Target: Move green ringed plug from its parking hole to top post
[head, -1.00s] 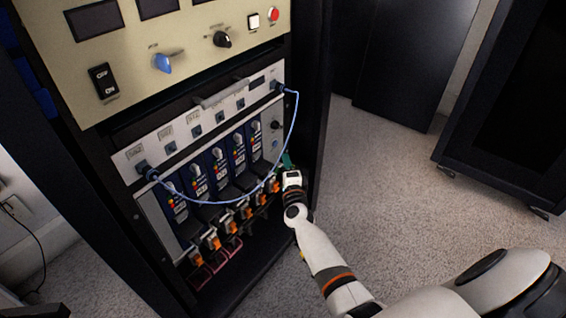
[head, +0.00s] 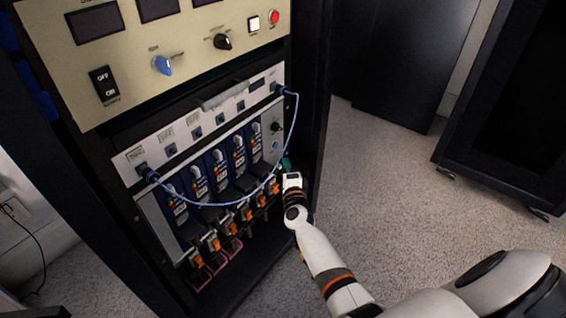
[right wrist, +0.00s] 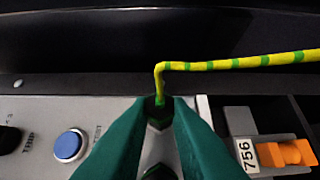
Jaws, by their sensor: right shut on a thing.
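My right gripper (head: 286,161) is at the right edge of the lower panel in the head view. In the right wrist view its green fingers (right wrist: 158,108) are shut on the plug (right wrist: 159,103), which is mostly hidden between them. A yellow cable with green rings (right wrist: 235,63) rises from the plug, bends sharply and runs off right. Dark and metallic fittings show between the fingers, but I cannot tell which is the parking hole or the top post. I cannot tell whether the plug is seated or clear of the panel. My left gripper is not in view.
A blue button (right wrist: 70,145) is left of the fingers; an orange connector (right wrist: 290,153) marked 756 is right of them. A blue cable (head: 228,203) droops across the blue modules (head: 219,170). Carpet (head: 390,190) is open right of the rack.

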